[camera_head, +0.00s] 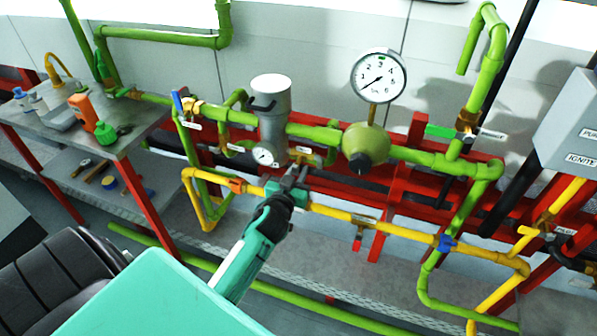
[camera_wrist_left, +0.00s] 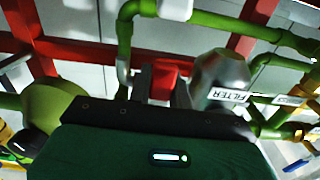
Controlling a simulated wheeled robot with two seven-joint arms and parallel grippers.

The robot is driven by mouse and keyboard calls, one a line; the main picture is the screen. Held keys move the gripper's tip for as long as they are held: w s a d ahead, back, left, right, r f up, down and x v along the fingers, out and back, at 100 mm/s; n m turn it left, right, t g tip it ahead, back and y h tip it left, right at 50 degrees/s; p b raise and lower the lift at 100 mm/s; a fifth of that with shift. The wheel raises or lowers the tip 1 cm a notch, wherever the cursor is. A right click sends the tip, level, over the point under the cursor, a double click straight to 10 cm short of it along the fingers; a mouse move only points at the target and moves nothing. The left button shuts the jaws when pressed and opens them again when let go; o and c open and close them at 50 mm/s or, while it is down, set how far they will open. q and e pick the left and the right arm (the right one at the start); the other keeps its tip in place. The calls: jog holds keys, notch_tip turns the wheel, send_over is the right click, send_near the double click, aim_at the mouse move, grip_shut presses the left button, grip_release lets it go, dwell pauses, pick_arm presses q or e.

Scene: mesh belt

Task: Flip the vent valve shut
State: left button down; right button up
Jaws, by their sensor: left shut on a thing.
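My left gripper (camera_head: 294,174) reaches up from the bottom to a small brass valve (camera_head: 310,158) on the pipework, just right of the grey filter canister (camera_head: 271,115). In the left wrist view, my gripper (camera_wrist_left: 162,88) is shut on a red handle (camera_wrist_left: 164,78), beside the canister (camera_wrist_left: 222,76) with its FILTER label. The fingers hide much of the handle, so its exact angle is unclear. The white tag by this valve is too small to read, so I cannot confirm that it is the vent valve. My right gripper is not in view.
A pressure gauge (camera_head: 378,78) stands above the green round regulator (camera_head: 365,147), right of my gripper. A yellow pipe (camera_head: 345,215) runs just below. A blue-handled valve (camera_head: 178,101) is left, a green-handled one (camera_head: 440,131) right. A bench (camera_head: 140,115) stands at far left.

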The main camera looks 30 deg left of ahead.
pick_arm(q)
jog(key=c, duration=1.5)
grip_release()
jog(key=shift+o, duration=1.1)
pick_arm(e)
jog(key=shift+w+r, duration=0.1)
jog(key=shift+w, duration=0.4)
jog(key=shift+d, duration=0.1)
pick_arm(q)
jog(key=shift+s+d, duration=0.1)
jog(key=shift+s, duration=0.45)
jog(key=b+v, duration=0.2)
jog(key=v, duration=1)
jog(key=shift+s, duration=0.4)
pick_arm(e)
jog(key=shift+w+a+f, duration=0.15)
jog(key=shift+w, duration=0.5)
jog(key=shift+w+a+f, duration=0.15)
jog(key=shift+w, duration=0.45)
